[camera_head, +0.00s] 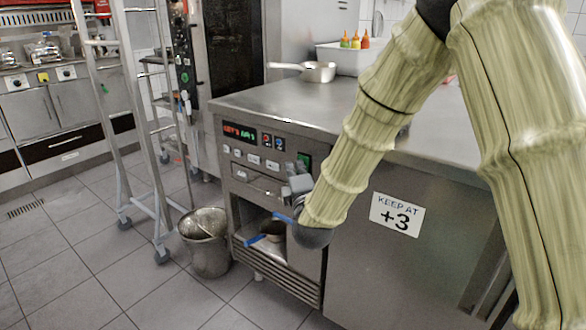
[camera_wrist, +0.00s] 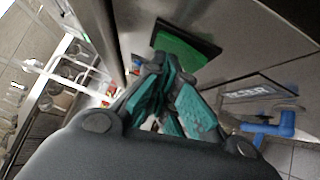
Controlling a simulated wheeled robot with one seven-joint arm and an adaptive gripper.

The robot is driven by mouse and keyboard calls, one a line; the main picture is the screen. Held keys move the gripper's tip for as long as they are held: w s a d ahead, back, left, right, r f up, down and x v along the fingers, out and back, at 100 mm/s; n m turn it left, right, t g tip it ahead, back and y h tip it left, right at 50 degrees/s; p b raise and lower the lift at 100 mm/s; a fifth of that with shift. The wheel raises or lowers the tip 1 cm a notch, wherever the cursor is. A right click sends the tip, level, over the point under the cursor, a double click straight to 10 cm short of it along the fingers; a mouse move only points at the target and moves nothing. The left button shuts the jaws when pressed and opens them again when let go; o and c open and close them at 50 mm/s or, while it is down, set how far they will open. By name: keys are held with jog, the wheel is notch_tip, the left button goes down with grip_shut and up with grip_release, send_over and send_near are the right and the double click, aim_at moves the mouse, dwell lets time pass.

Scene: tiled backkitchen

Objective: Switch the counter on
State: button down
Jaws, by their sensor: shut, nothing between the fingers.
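The steel counter (camera_head: 290,108) has a control panel on its front left part. A lit display (camera_head: 239,132) with red and green characters is at the panel's upper left, with small buttons beside and below it. A green switch in a dark frame (camera_head: 305,159) is at the panel's right; it also shows large in the wrist view (camera_wrist: 187,46). My gripper (camera_head: 299,170) is shut and empty, close in front of the panel by the green switch. Its fingertips (camera_wrist: 170,66) appear just below the switch in the wrist view; I cannot tell whether they touch it.
A saucepan (camera_head: 316,72) and sauce bottles (camera_head: 355,41) are on or behind the counter. A metal bucket (camera_head: 206,243) stands on the floor at the counter's left corner, beside a wheeled ladder (camera_head: 110,120). Blue handles (camera_head: 254,240) show at the open shelf below the panel.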

jog(key=s+a+r+p, duration=0.1)
jog(key=s+r+p, duration=0.1)
jog(key=s, duration=1.1)
jog(key=shift+a+r+p, duration=0.15)
jog(key=shift+a+p, duration=0.15)
jog(key=shift+p, duration=0.3)
